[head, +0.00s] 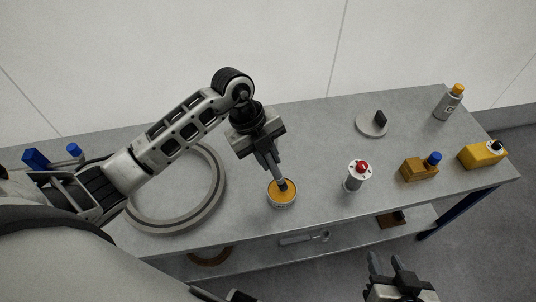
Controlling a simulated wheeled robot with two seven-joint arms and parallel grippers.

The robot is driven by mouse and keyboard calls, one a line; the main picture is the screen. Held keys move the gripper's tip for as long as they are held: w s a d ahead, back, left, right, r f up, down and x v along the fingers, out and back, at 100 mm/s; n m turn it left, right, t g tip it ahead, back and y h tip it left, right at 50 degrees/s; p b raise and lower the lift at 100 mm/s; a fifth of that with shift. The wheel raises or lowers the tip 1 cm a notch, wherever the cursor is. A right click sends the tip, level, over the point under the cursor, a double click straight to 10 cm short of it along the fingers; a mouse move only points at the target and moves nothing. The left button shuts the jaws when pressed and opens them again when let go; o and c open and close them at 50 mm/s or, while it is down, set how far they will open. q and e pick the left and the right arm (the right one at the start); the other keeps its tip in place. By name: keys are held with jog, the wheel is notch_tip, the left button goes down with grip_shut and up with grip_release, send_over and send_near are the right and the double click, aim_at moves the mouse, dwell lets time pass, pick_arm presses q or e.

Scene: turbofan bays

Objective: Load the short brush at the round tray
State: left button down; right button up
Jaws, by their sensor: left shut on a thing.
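The round tray (283,204), a small shallow metal dish with an orange fill (275,195), stands near the front edge of the bench. My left gripper (274,170) points down over it and is shut on the short brush (283,185). Only a small dark, blue-grey part of the brush shows below the fingers. Its lower end is over the orange fill and looks to be at its surface; I cannot tell whether it touches. My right gripper (393,268) is off the front of the bench at the bottom, with its fingers apart and nothing between them.
A large grey ring (216,204) lies left of the tray. Shelf below holds a spanner-like tool (303,238).

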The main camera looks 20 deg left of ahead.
pick_arm(q)
jog(key=shift+f+b, duration=0.35)
jog(key=shift+f, duration=0.25)
pick_arm(e)
jog(key=shift+d+f, duration=0.1)
jog(key=shift+f, duration=0.3)
pick_arm(q)
jog(key=shift+s+f, duration=0.1)
pick_arm(e)
jog(key=shift+r, duration=0.25)
dwell(1.2)
